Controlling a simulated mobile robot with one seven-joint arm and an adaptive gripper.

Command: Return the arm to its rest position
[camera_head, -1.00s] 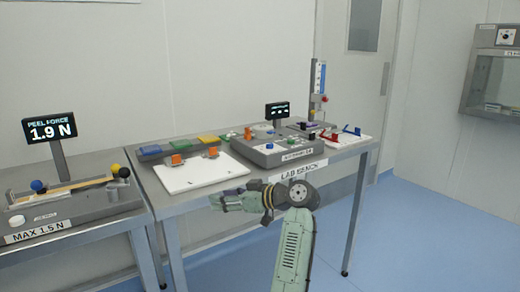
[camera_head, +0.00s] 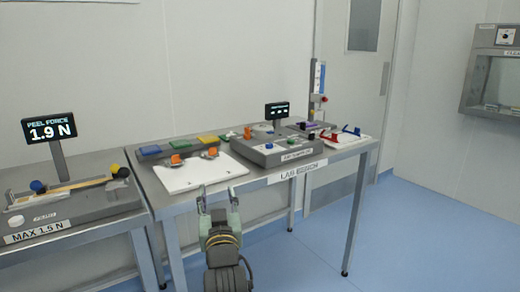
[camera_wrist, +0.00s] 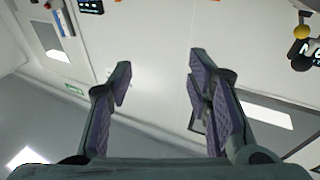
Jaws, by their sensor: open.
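My gripper (camera_head: 218,198) is in front of the lab bench (camera_head: 297,171), at the lower middle of the head view, with its two fingers pointing up toward the bench's front edge. It is open and nothing sits between the fingers. In the wrist view my gripper (camera_wrist: 160,85) shows two spread fingers with purple pads and an empty gap between them. The wrist view looks tilted across the room, with white wall and grey surfaces behind. Most of my arm is out of the head view.
A white board (camera_head: 200,174) with orange-clamped parts lies on the bench close beyond my gripper. A grey device (camera_head: 280,150) stands right of it. At left is the peel force bench with its display (camera_head: 49,128). Blue floor (camera_head: 420,240) is clear at right.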

